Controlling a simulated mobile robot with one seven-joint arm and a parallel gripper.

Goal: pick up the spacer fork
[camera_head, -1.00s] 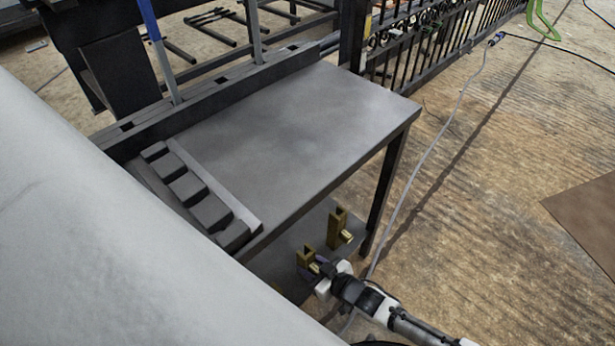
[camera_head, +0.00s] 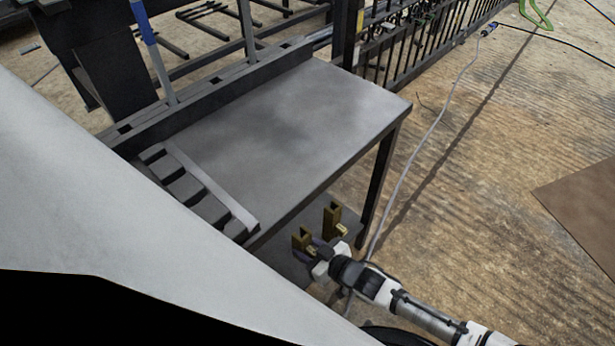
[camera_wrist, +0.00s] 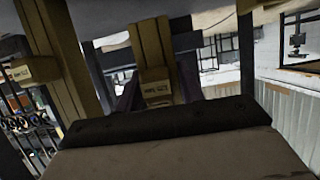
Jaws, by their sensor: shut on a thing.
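A brass-coloured spacer fork (camera_head: 302,238) stands above the lower shelf, under the table's front edge. My gripper (camera_head: 315,252) is shut on it from the right. In the wrist view the fork (camera_wrist: 152,50) stands upright between my gripper's dark fingers (camera_wrist: 157,95), with a small labelled block on its near face. A second brass-coloured fork (camera_head: 332,218) stands just behind and to the right, apart from my gripper. It also shows at the left of the wrist view (camera_wrist: 62,50). I cannot tell whether the held fork touches the shelf.
The grey table (camera_head: 320,100) has a clear top, with a dark slotted rack (camera_head: 195,190) at its left end. A table leg (camera_head: 378,185) stands close to the forks. A pale cable (camera_head: 432,145) runs over the floor to the right. A black gate (camera_head: 420,40) stands behind.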

